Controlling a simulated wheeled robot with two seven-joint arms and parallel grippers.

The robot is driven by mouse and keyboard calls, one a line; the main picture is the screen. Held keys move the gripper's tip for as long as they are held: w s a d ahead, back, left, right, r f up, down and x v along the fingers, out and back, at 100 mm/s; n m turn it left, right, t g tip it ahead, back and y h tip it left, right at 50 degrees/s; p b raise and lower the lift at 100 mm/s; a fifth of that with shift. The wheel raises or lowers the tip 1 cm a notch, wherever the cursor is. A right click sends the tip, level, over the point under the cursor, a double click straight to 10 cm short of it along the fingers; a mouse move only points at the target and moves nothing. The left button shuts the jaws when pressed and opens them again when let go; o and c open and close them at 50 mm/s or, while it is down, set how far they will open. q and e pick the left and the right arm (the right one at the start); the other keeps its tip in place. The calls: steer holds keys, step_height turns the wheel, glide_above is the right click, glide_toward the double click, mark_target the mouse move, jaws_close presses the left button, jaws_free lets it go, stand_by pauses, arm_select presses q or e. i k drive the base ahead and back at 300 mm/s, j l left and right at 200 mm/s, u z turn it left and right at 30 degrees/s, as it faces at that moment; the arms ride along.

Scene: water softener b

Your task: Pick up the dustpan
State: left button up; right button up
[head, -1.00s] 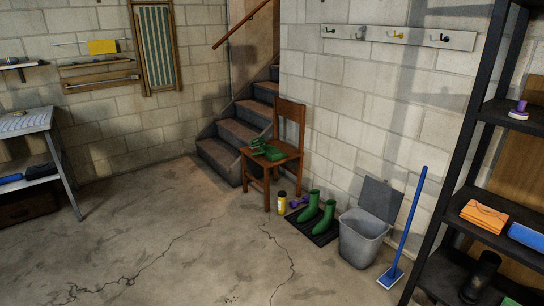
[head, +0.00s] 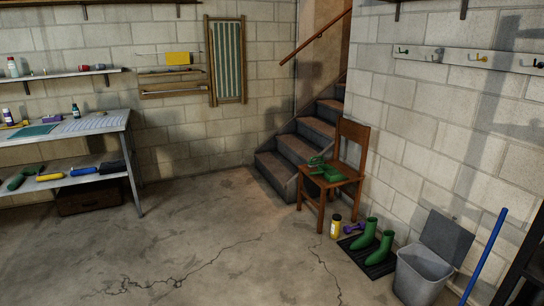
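I cannot pick out a dustpan for certain. Small items lie on the lower shelf of the workbench (head: 134,160) at the left, among them a dark flat item (head: 112,169), a blue one (head: 84,172), a yellow one (head: 50,177) and a green one (head: 22,178); they are too small to name surely. A green object (head: 326,170) of unclear kind rests on the wooden chair (head: 352,157). Neither of my grippers is in view.
Green boots (head: 371,235) on a black mat, a yellow bottle (head: 336,227), a grey open-lidded bin (head: 422,275) and a blue-handled tool (head: 487,250) line the right wall. Stairs (head: 300,150) rise behind the chair. The cracked floor in the middle is clear.

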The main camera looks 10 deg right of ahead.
mark_target(329, 172)
steer(key=i+l+z, duration=0.25)
steer(key=i, duration=0.9)
steer(key=i+z, duration=0.25)
steer(key=i, duration=0.85)
steer(key=l, duration=0.05)
